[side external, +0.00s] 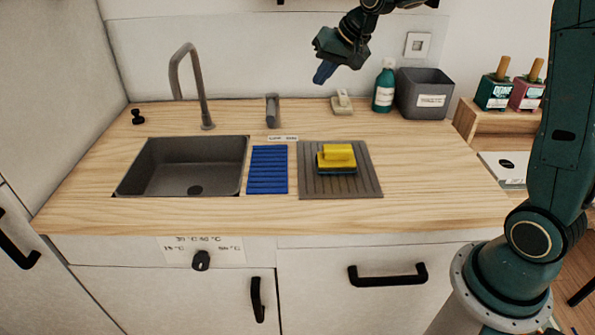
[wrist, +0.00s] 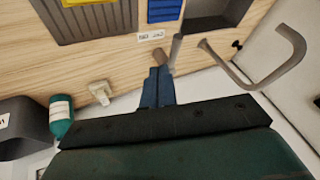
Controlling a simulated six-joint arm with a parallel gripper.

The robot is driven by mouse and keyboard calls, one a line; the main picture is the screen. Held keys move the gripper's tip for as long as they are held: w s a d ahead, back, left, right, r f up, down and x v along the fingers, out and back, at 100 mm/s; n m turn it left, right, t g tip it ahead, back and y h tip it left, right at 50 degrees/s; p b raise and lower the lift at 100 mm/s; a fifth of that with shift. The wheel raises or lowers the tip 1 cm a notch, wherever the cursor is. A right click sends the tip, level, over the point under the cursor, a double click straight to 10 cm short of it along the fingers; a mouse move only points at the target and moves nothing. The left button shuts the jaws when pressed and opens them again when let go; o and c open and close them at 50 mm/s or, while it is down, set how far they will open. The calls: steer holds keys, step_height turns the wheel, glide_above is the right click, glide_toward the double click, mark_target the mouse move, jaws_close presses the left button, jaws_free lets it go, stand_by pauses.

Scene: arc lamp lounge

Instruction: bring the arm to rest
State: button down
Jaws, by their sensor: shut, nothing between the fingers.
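My gripper (side external: 324,72) hangs in the air above the back of the wooden counter (side external: 430,180), tilted down and to the left. Its blue fingers are shut together with nothing between them. In the wrist view the closed fingers (wrist: 158,86) point toward the counter, with the label strip and a short grey post just beyond their tips. The gripper touches nothing that I can see.
A sink (side external: 190,170) with a tall faucet (side external: 190,80) is at left. A blue mat (side external: 267,180) and a grey ribbed board (side external: 340,188) carrying a yellow block (side external: 337,153) lie beside it. A green bottle (side external: 384,88) and grey bin (side external: 424,105) stand at the back right.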

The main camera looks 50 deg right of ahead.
steer(key=s+a+r+n, duration=0.2)
steer(key=s+a+r, duration=0.1)
steer(key=s, duration=0.5)
steer(key=s+a+r+n, duration=0.1)
steer(key=s+a+r, duration=0.15)
steer(key=s, duration=0.55)
steer(key=s+a+f+n+g+h, duration=0.1)
steer(key=s+a+f+n, duration=0.1)
steer(key=s, duration=1.3)
steer(key=shift+f+n, duration=0.5)
steer(key=shift+f, duration=0.15)
steer(key=shift+s+a, duration=0.1)
